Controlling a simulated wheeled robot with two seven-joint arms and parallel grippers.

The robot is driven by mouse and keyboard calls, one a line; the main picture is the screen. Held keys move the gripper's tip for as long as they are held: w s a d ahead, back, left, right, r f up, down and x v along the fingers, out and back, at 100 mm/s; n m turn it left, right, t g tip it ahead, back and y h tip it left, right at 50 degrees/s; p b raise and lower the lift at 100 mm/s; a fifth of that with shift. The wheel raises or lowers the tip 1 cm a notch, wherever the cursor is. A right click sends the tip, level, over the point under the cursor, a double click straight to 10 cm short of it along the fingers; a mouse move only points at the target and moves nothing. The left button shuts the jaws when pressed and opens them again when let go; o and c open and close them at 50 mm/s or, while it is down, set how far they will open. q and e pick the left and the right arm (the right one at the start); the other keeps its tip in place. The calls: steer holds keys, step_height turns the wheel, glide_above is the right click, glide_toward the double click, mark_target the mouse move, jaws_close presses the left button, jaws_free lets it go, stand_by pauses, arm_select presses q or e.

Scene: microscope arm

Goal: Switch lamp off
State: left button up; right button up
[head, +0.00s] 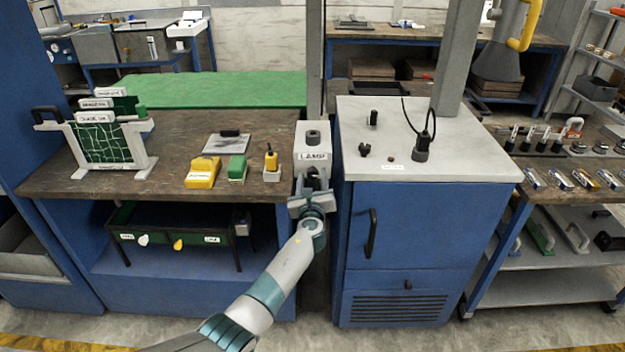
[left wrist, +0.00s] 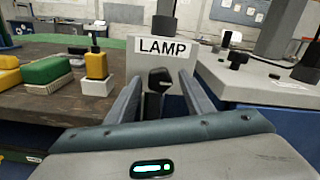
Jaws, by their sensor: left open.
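The lamp switch box (head: 312,142) is a light grey post-like box with a white "LAMP" label, standing between the wooden bench and the blue cabinet. In the left wrist view the box (left wrist: 142,62) is straight ahead, and a black knob (left wrist: 159,80) sticks out below its label. My left gripper (head: 312,185) is at the front of the box. In the left wrist view its open fingers (left wrist: 158,92) stand either side of the knob, with gaps visible; whether they touch it I cannot tell. The knob is mostly hidden by the gripper in the head view. My right gripper is not in view.
The blue cabinet (head: 400,240) stands close on the right, with a grey top (head: 460,165) carrying small black fittings. The wooden bench (head: 130,185) on the left holds a yellow block (head: 203,173), a green block (head: 237,168) and a yellow bottle (head: 271,161) near the box.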

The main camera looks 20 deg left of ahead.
arm_select(q)
steer(key=shift+c, duration=0.3)
steer(key=c, duration=1)
